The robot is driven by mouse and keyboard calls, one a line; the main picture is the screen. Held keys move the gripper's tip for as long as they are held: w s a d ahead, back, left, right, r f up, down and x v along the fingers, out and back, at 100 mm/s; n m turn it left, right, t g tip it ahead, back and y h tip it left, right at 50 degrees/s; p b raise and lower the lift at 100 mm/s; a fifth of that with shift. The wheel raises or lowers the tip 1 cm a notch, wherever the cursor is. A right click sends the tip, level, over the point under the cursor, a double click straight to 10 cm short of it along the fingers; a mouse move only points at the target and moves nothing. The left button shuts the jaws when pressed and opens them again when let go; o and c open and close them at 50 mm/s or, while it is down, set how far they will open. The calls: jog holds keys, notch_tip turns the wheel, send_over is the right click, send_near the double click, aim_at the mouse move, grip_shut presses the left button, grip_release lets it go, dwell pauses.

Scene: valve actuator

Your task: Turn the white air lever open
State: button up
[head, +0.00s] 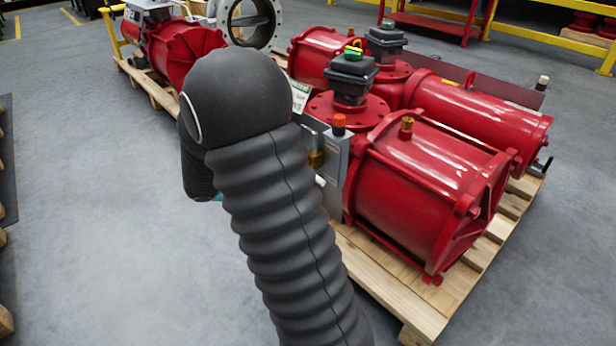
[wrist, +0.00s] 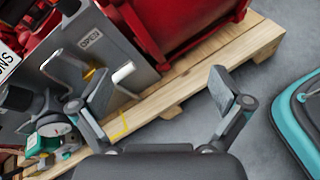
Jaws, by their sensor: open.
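The white air lever (wrist: 123,73) sticks out from the grey panel (wrist: 88,48) in the wrist view, below a small label that seems to read OPEN. My gripper (wrist: 161,84) is open, with its two fingers wide apart. The lever is just right of the left finger's tip, apart from the right finger; whether it touches the left finger I cannot tell. In the head view my dark, ribbed arm hides the gripper and much of the grey panel (head: 336,172). A small white tip shows beside the arm there, perhaps the lever.
The red actuator (head: 430,190) stands on a wooden pallet (head: 395,290), right beside the panel. Gauge-like fittings (wrist: 52,135) sit at the left in the wrist view, close to the left finger. Grey floor is clear left of my arm in the head view.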

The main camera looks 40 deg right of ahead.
jog(key=w+d+f+n+t+h+b, duration=0.25)
jog(key=w+f+n+t+h, duration=0.2)
jog(key=w+f+n, duration=0.65)
jog(key=d+m, duration=0.1)
jog(key=d, duration=0.3)
jog(key=d+f+m, duration=0.1)
jog(key=d, duration=0.4)
jog(key=d+f+m, duration=0.1)
jog(key=d, duration=0.3)
jog(key=shift+w+d+g, duration=0.15)
jog(key=shift+d+g, duration=0.15)
jog(key=shift+g, duration=0.05)
